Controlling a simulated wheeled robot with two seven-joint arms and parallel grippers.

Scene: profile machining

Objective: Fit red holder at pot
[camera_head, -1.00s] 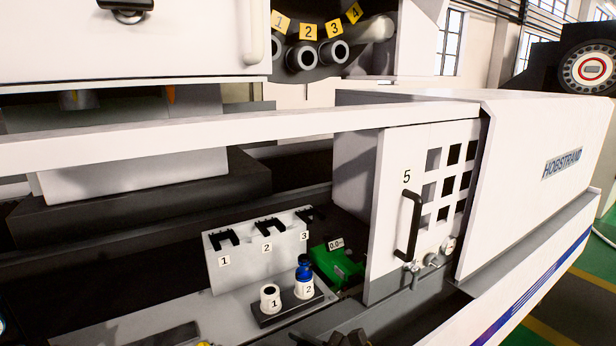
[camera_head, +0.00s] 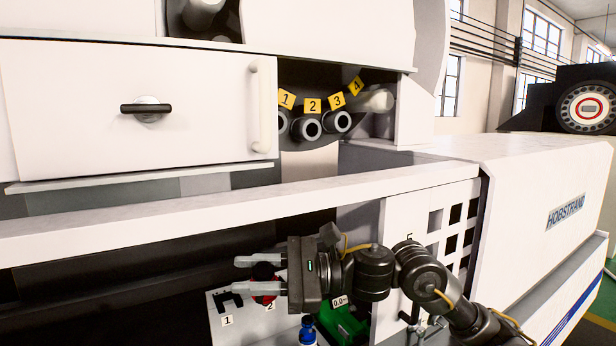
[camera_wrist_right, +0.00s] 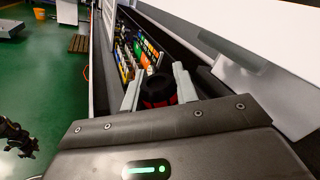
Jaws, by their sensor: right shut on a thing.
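My right gripper (camera_head: 244,276) comes in from the right above the rack and is shut on the red holder (camera_head: 264,290). The holder has a black top and is partly hidden by the fingers. In the right wrist view the red holder (camera_wrist_right: 158,92) sits between the two light fingers. The numbered pots, such as pot 2 (camera_head: 311,130) and pot 3 (camera_head: 343,121), are grey tubes under yellow tags in the machine opening above. The gripper is well below and apart from them.
A white rack (camera_head: 222,324) with numbered dark forks lies below the gripper. A blue-topped holder (camera_head: 307,332) and a green block (camera_head: 352,322) are near it. A long white rail (camera_head: 140,215) crosses between gripper and pots. A white door (camera_head: 90,120) is left of the pots.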

